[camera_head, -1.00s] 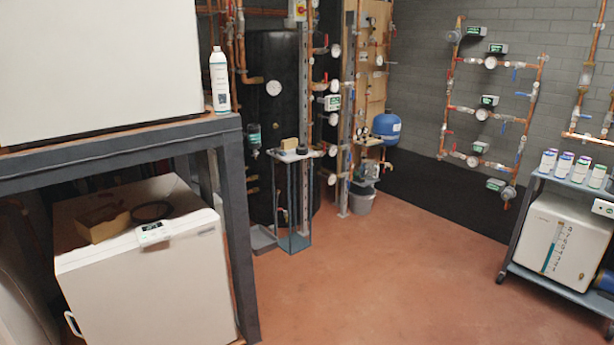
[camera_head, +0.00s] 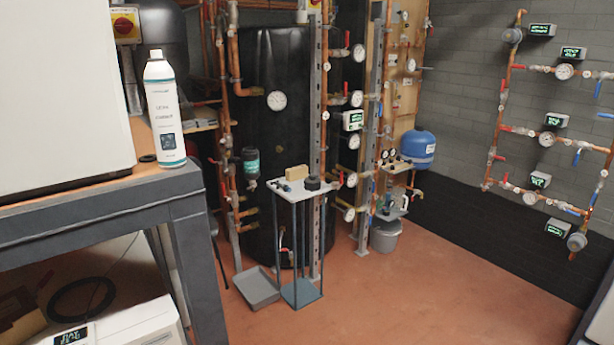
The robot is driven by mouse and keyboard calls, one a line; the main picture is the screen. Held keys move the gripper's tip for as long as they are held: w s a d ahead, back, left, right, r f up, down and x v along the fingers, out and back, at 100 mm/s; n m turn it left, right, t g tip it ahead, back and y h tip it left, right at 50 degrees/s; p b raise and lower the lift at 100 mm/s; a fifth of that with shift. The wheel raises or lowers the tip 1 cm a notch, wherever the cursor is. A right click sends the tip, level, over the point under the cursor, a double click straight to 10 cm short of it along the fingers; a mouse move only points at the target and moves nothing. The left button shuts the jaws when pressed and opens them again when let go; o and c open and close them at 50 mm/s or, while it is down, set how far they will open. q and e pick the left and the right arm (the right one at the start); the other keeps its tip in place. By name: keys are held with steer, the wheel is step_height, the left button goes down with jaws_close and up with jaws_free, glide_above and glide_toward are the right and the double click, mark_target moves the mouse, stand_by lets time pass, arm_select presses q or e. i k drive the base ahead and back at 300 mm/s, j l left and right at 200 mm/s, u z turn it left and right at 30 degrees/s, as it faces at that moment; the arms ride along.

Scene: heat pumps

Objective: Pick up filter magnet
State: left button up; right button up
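No object can be told for sure as the filter magnet. A small stand (camera_head: 297,194) with a light top and thin blue legs stands in front of the black tank. On its top are a tan block (camera_head: 297,172), a black round piece (camera_head: 312,183) and a small dark piece (camera_head: 283,187). A dark cylinder with a green label (camera_head: 251,162) is on the pipework left of the stand. Neither of my grippers is in view.
A dark steel frame table (camera_head: 100,204) fills the left, with a white spray bottle (camera_head: 166,108) near its corner. A grey tray (camera_head: 256,288) lies on the floor left of the stand. The red floor (camera_head: 430,290) to the right of it is clear.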

mark_target(286, 188)
steer(key=i+l+u, duration=0.15)
steer(key=i, duration=0.35)
steer(key=i+l+u, duration=0.1)
steer(key=i, duration=0.4)
